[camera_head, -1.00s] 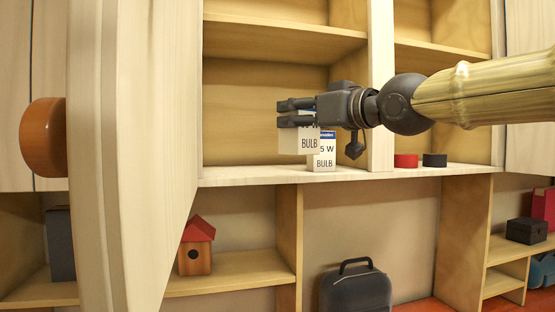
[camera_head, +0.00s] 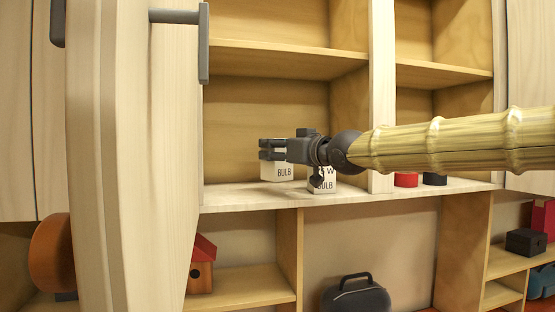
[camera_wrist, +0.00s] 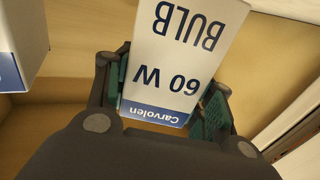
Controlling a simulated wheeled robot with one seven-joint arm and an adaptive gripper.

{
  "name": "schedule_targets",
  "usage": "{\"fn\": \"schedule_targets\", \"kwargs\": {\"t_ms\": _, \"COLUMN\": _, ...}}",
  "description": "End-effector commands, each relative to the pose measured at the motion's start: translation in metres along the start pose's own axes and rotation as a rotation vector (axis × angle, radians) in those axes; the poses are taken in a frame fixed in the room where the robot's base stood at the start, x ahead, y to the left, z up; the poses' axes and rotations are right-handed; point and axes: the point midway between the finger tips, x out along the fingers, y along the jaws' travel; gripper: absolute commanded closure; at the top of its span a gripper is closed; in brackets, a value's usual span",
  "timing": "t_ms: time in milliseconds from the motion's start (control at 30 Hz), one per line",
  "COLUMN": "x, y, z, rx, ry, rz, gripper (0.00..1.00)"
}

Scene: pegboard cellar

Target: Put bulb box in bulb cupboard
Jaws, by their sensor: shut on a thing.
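A white bulb box (camera_head: 277,172) marked BULB is between the fingers of my gripper (camera_head: 268,150). In the wrist view the held bulb box (camera_wrist: 180,60) reads 60 W and Carvolen, upside down, with a finger on each side. In the head view it is inside the open cupboard (camera_head: 270,110), low over or on the bottom shelf; I cannot tell if it touches. A second bulb box (camera_head: 326,186) stands on the shelf to the right, partly hidden by my gripper. A white box (camera_wrist: 18,45) also shows at the left of the wrist view.
The open cupboard door (camera_head: 150,160) stands at the left, with a grey handle (camera_head: 204,43). A wooden divider (camera_head: 382,90) is right of the cupboard opening. A red object (camera_head: 406,180) and a black one (camera_head: 435,179) sit farther right. Shelf room remains left of the held box.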

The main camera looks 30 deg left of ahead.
Motion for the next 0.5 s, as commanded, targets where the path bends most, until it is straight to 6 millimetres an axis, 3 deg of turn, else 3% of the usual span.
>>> {"fn": "schedule_targets", "kwargs": {"t_ms": 300, "x": -0.001, "y": -0.001, "z": 0.031, "rx": -0.001, "ry": -0.003, "rz": 0.0, "gripper": 0.71}}
{"fn": "schedule_targets", "kwargs": {"t_ms": 500, "x": -0.002, "y": 0.0, "z": 0.033, "rx": 0.0, "ry": -0.002, "rz": 0.0, "gripper": 0.71}}
